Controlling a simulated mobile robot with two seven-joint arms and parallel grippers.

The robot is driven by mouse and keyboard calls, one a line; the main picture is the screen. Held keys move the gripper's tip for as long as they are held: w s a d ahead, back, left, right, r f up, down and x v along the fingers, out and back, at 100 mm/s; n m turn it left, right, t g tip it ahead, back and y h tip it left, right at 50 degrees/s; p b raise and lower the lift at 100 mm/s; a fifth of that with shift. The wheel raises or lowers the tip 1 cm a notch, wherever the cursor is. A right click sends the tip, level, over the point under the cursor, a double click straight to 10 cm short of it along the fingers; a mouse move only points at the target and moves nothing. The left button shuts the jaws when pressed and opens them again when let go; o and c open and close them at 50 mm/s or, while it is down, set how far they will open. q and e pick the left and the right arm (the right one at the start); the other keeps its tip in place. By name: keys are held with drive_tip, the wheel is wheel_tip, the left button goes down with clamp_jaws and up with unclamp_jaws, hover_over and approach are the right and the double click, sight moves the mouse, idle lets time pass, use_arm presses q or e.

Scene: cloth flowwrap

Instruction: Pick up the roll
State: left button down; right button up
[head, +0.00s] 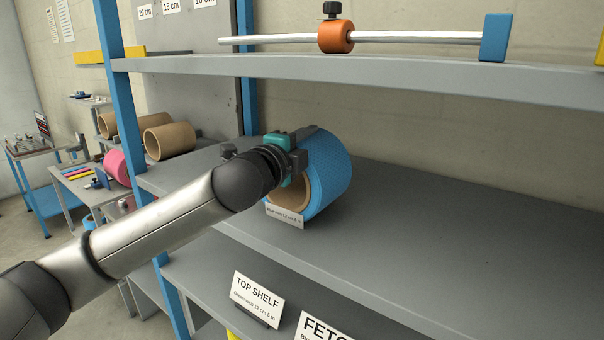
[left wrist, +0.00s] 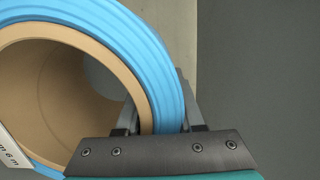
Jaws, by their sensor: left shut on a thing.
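A blue roll (head: 334,167) with a tan cardboard core lies on its side on the grey shelf (head: 440,240) in the head view. Its open end faces me. My left gripper (head: 300,146) reaches in from the left and is shut on the roll's wall, at the upper left of its end. In the left wrist view one finger is inside the core and the other outside the blue layer (left wrist: 150,60), with the wall of the roll between them. A small white label (head: 284,216) stands at the roll's lower front. My right gripper is not in view.
A higher shelf (head: 400,75) above holds a metal rod (head: 420,38) with an orange collar and a blue end block. A blue post (head: 122,90) stands left of the roll. Tan tubes (head: 170,140) and a pink roll (head: 118,165) lie further left. The shelf right of the roll is clear.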

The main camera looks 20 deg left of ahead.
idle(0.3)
use_arm(q)
wheel_tip(320, 180, up, 4)
drive_tip(key=shift+r, duration=0.1)
drive_tip(key=b+v, duration=0.9)
drive_tip(key=v, duration=0.9)
drive_tip(key=shift+f, duration=0.35)
drive_tip(key=c, duration=1.2)
unclamp_jaws()
clamp_jaws()
drive_tip(key=shift+d, duration=0.1)
